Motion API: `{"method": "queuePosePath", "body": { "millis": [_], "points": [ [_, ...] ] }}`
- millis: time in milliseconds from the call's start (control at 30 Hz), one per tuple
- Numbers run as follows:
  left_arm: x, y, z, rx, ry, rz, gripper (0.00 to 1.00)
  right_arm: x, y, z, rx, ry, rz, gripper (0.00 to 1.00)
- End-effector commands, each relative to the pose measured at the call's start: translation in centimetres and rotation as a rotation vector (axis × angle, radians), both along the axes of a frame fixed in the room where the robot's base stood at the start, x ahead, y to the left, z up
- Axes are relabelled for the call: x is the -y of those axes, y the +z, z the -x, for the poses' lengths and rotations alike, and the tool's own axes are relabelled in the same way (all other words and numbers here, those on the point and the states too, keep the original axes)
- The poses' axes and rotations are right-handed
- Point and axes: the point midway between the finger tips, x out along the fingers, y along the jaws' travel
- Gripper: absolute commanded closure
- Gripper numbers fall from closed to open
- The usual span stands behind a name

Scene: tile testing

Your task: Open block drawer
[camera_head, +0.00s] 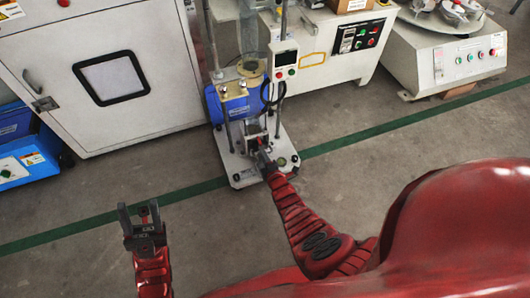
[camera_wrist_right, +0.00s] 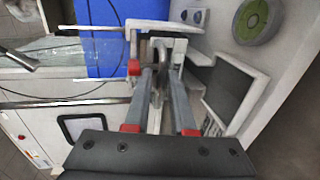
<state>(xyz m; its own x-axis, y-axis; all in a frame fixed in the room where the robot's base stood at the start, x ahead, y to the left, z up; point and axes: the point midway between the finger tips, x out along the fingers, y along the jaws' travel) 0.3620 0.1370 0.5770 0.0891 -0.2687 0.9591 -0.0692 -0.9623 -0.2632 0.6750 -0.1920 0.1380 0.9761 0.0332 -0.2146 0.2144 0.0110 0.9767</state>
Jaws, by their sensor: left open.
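The block drawer is part of a small metal assembly (camera_head: 257,139) low on the white base of the blue-bodied test machine (camera_head: 230,103). My right gripper (camera_head: 264,158) is at the front of this assembly. In the right wrist view its two grey fingers (camera_wrist_right: 163,85) reach to a narrow metal part (camera_wrist_right: 166,50), with a gap between them. Whether they touch or grip it is unclear, and the drawer's own edges are hard to make out. My left gripper (camera_head: 140,222) is open and empty above the floor at lower left.
A control bench (camera_head: 320,45) and a round-topped machine (camera_head: 450,55) stand to the right. The floor in front is clear, crossed by a green line (camera_head: 400,124).

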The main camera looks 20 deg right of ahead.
Motion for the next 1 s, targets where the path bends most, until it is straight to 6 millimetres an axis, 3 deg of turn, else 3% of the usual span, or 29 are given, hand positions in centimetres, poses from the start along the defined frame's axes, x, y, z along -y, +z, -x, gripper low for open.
{"method": "queuePosePath", "body": {
  "millis": [200, 333, 1000],
  "points": [
    [0.01, 0.01, 0.0, 0.0, 0.0, 0.0, 0.5, -0.01, 0.0, 0.03, -0.001, 0.0, 0.0, 0.79],
    [0.0, 0.01, 0.0, 0.0, 0.0, 0.0, 0.5, 0.0, -0.01, 0.04, 0.0, 0.0, 0.0, 1.0],
    [0.0, -0.01, -0.01, -0.001, 0.0, 0.0, 0.5, 0.02, -0.03, 0.06, -0.001, 0.0, 0.0, 1.0]
  ]
}}
